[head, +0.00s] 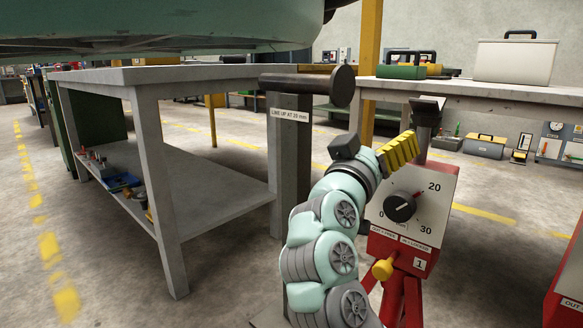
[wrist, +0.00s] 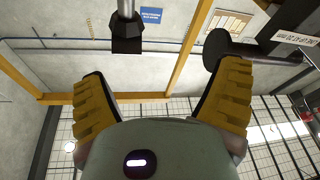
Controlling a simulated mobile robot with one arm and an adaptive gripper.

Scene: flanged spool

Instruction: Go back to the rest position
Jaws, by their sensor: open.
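The flanged spool (head: 305,82) is dark and lies level on top of a grey post, its round flange at the right end. In the wrist view its flange (wrist: 216,52) shows at the upper right, beyond the right finger. My gripper (head: 398,152) is right of the post and below the spool, with yellow ribbed fingers, close to the red dial stand. In the wrist view my gripper (wrist: 163,78) has its fingers wide apart with nothing between them. It appears clear of the spool. The far finger is mostly hidden in the head view.
The red stand (head: 395,245) has a dial with a black knob, its red pointer near 20. A grey workbench (head: 160,75) stands left. A bench with cases (head: 480,90) is behind right. A pale green overhead body (head: 160,30) fills the top. Open floor lies left.

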